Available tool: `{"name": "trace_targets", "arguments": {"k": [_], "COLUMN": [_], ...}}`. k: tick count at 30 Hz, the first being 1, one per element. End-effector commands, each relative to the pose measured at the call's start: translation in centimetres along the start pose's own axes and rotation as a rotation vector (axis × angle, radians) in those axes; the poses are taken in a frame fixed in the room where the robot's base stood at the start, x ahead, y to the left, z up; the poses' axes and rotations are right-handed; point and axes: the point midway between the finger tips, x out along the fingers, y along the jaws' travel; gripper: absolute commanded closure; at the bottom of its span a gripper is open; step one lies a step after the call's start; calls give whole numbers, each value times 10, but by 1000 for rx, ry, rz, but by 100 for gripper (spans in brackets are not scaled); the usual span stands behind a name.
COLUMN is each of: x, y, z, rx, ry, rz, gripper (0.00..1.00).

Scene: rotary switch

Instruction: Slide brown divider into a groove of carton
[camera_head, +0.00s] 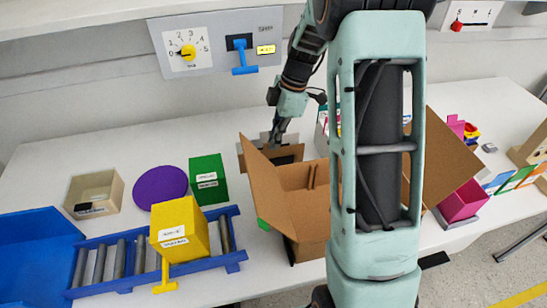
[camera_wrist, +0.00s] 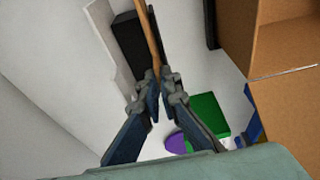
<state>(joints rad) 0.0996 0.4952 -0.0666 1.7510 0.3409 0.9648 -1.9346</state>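The brown carton (camera_head: 312,222) stands open at the table's front, its flaps spread. A slotted brown piece (camera_head: 311,178) shows inside it, and my arm hides its right part. In the wrist view the carton (camera_wrist: 285,110) is at the right. The brown divider (camera_head: 246,160) is behind and left of the carton, by a black block (camera_head: 284,160). In the wrist view the divider (camera_wrist: 149,38) is a thin edge running between my fingertips. My gripper (camera_head: 277,137) is at its upper edge and appears shut on it (camera_wrist: 160,82). Whether the divider touches the table is unclear.
A green box (camera_head: 208,180), a purple disc (camera_head: 160,186) and a beige bin (camera_head: 94,194) stand left. A yellow box (camera_head: 179,229) sits on a blue roller conveyor (camera_head: 232,258). A rotary switch panel (camera_head: 187,51) is on the wall behind. A pink bin (camera_head: 461,202) stands right.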

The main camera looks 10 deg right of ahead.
Motion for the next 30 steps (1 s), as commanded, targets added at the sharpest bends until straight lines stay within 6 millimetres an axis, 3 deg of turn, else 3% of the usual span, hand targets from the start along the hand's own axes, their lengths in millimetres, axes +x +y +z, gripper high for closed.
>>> {"name": "trace_targets", "arguments": {"k": [14,30], "x": [-1,-35], "y": [0,0], "z": [0,-9], "rx": [0,0], "ry": [0,0], "rz": [0,1], "gripper": [100,100]}}
